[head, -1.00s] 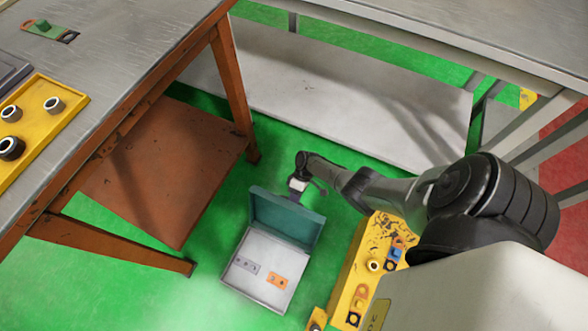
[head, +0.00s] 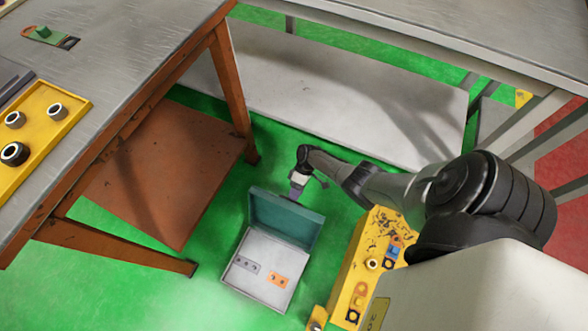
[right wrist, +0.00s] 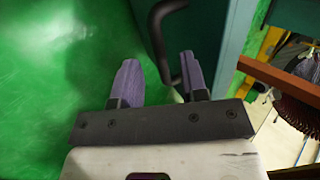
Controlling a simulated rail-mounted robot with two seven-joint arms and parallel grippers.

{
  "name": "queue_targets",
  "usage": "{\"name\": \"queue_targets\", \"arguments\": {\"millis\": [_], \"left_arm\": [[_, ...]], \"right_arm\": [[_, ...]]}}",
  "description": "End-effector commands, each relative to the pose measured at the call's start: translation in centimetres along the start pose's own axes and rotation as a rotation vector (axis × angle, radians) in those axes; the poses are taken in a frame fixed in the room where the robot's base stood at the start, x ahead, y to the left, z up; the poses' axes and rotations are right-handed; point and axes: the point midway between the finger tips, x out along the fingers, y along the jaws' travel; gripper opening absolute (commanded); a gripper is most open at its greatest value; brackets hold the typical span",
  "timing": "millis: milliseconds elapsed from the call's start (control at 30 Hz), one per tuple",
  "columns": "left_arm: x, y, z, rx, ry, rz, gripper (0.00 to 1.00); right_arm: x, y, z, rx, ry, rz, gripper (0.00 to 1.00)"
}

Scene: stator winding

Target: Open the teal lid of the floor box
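The floor box (head: 243,281) stands on the green floor with its inside in view. Its teal lid (head: 284,220) stands up, open, along the box's far edge. My right gripper (head: 297,192) is just behind the lid, its fingers mostly hidden in the head view. In the right wrist view the two purple fingers (right wrist: 160,80) are spread apart. The lid's dark handle (right wrist: 165,42) reaches down between them, closer to the right finger; I cannot tell whether it touches. The lid's teal face (right wrist: 205,40) fills the upper middle there. My left gripper is not in view.
A grey plate (head: 247,264) and an orange plate (head: 278,280) lie in the box. A yellow unit (head: 352,268) stands close to the box's right. A rusty-legged table (head: 120,60) is at left, a grey bench (head: 460,35) behind. Green floor is free left of the box.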

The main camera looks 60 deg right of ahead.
Motion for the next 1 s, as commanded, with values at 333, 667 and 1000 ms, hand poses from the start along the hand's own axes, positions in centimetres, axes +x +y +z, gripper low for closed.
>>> {"name": "queue_targets", "arguments": {"millis": [333, 667, 1000], "left_arm": [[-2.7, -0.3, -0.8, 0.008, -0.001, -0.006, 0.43], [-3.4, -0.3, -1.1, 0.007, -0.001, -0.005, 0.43], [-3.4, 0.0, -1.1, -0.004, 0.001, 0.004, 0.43]], "right_arm": [[-7.1, -0.1, 0.0, 0.001, 0.001, 0.002, 0.4], [-9.9, 0.0, 0.1, 0.001, 0.0, 0.001, 0.4], [-10.1, 0.0, 0.1, 0.001, -0.001, 0.0, 0.4]]}}
